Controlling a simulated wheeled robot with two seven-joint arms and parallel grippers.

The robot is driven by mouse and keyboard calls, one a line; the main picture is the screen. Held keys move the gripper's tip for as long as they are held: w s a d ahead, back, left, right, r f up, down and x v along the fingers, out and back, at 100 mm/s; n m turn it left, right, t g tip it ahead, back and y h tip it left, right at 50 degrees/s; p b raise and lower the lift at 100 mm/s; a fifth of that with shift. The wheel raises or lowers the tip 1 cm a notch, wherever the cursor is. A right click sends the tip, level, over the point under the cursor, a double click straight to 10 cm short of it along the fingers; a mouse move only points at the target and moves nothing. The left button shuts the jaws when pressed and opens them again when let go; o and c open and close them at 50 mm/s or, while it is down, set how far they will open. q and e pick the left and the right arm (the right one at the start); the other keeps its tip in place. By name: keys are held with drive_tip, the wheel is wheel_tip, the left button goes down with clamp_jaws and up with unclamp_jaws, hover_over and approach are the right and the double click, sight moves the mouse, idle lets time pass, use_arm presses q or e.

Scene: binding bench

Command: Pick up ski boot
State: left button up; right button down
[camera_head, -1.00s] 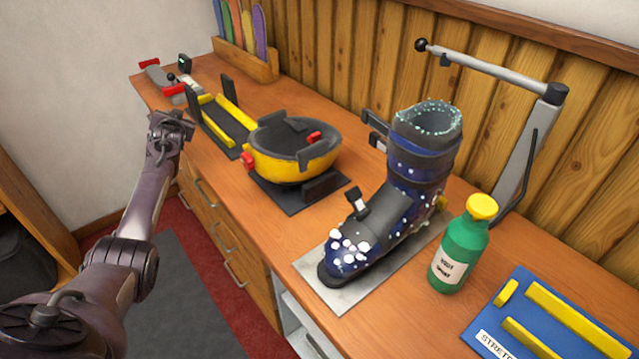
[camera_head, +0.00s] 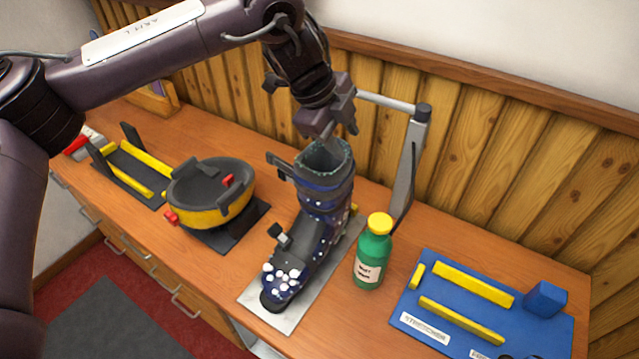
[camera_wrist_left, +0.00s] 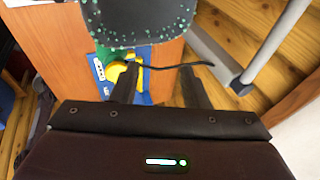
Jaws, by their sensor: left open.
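The ski boot (camera_head: 318,205) is dark blue and black with white lumps over its toe and white specks. It stands upright on a pale plate (camera_head: 255,305) on the bench, toe toward the front. Its open top faces up. My left gripper (camera_head: 340,132) is above and just behind the boot's cuff, open and empty, fingers pointing down. In the left wrist view the speckled boot cuff (camera_wrist_left: 135,22) fills the top, just beyond the two spread fingers (camera_wrist_left: 158,85). I cannot tell whether a finger touches the cuff. My right gripper is not in view.
A green bottle (camera_head: 372,262) with a yellow cap stands right of the boot. A grey metal arm (camera_head: 408,165) rises behind it. A yellow and black fixture (camera_head: 205,215) is at left. A blue stretcher board (camera_head: 415,300) lies at right.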

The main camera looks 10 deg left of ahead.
sight(307, 174)
use_arm(q)
drive_tip(key=s+a+f+y, duration=0.1)
drive_tip(key=a, duration=0.1)
drive_tip(key=s+a+f+g+y, duration=0.1)
drive_tip(key=a, duration=0.1)
drive_tip(key=s+a+f+y, duration=0.1)
drive_tip(key=s+a, duration=0.1)
drive_tip(key=shift+f+g+y+p, duration=0.1)
drive_tip(key=shift+g+y+p, duration=0.2)
drive_tip(key=shift+g+p, duration=0.1)
drive_tip(key=shift+a+f, duration=0.1)
drive_tip(key=shift+f, duration=0.15)
drive_tip(key=shift+w+d+f, duration=0.1)
drive_tip(key=shift+f, duration=0.55)
drive_tip(key=shift+w+d+f, duration=0.1)
drive_tip(key=shift+f, duration=0.5)
drive_tip(key=f, duration=0.1)
drive_tip(key=f+p, duration=0.1)
drive_tip(key=f, duration=0.1)
drive_tip(key=f+p, duration=0.1)
drive_tip(key=shift+w+a+f, duration=0.1)
drive_tip(key=shift+w+f, duration=0.05)
drive_tip(key=shift+w, duration=0.25)
drive_tip(key=shift+w+f, duration=0.1)
drive_tip(key=shift+f, duration=0.25)
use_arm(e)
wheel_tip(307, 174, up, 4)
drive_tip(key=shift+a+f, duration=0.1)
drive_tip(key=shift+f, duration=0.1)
